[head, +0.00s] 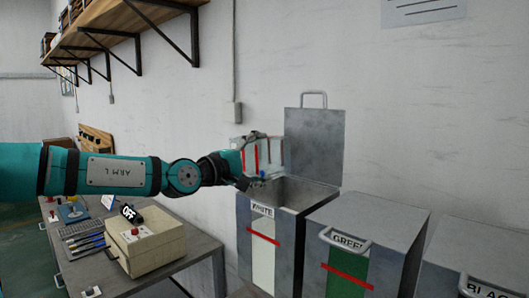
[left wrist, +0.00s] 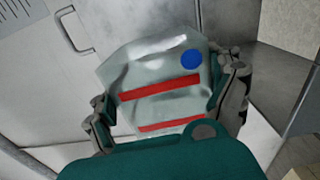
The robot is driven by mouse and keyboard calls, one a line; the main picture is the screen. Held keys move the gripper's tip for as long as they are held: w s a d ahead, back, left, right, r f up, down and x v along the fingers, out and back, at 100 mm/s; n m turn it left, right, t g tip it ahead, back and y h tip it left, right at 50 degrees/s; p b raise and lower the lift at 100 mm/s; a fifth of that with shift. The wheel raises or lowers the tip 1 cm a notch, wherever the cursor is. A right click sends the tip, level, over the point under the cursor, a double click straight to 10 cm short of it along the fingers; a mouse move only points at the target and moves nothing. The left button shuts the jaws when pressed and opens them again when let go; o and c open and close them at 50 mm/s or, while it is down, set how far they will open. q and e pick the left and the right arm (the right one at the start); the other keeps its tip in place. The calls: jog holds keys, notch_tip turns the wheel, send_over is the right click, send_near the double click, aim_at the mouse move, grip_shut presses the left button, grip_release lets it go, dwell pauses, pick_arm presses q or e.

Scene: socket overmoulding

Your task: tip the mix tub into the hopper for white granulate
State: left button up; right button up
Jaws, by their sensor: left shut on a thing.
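The mix tub (head: 263,153) is a pale, clear tub with red bands. It is tilted on its side above the back left of the white hopper's opening. My left gripper (head: 252,163) is shut on it. In the left wrist view the tub (left wrist: 155,75) shows two red bands and a blue dot between the fingers. I cannot tell what is inside it. The hopper for white granulate (head: 263,240) is a grey metal bin labelled WHITE with a pale front strip. Its lid (head: 315,145) stands open against the wall. My right gripper is not in view.
The hopper labelled GREEN (head: 368,225) stands to the right, lid shut, and one labelled BLACK (head: 480,245) beyond it. A bench (head: 195,252) on the left holds a beige box (head: 147,242) with an OFF sign and tools. A wooden shelf (head: 120,20) hangs above.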

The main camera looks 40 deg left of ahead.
aim_at(245, 166)
pick_arm(q)
jog(key=shift+a+f+n+b, duration=0.15)
jog(key=shift+f+n+b, duration=0.35)
jog(key=shift+n, duration=0.1)
jog(key=shift+a+f+n, duration=0.1)
jog(key=shift+n, duration=0.5)
jog(key=shift+a, duration=0.25)
jog(key=shift+a+n, duration=0.1)
jog(key=shift+n, duration=0.3)
jog(key=shift+a+f+n+b, duration=0.25)
jog(key=shift+n+b, duration=0.15)
jog(key=shift+b, duration=0.1)
jog(key=shift+a+f+n, duration=0.25)
jog(key=shift+a+n, duration=0.65)
jog(key=shift+n, duration=0.1)
jog(key=shift+d, duration=0.1)
jog(key=shift+w+f, duration=0.1)
